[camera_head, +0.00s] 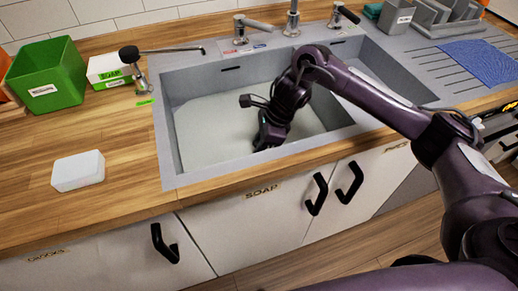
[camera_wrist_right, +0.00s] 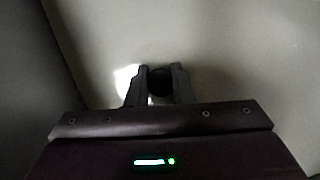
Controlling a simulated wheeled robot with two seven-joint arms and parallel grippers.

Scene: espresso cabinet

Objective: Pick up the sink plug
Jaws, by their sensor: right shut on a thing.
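My right gripper (camera_head: 265,143) is low inside the left basin of the grey sink (camera_head: 195,125), close to the basin floor. In the right wrist view its two fingers (camera_wrist_right: 160,88) are closed around a small dark round thing, which I take to be the sink plug (camera_wrist_right: 160,77). The plug is hidden behind the gripper in the head view. I cannot tell whether the plug touches the basin floor. A bright patch shows on the floor just left of the fingers. My left gripper is not in view.
Basin walls surround my right gripper, and my right forearm crosses above the sink's right part. Taps (camera_head: 292,20) stand behind. A green box (camera_head: 47,75), a soap box (camera_head: 108,70) and a white block (camera_head: 78,170) are on the wooden counter. A blue cloth (camera_head: 480,62) lies right.

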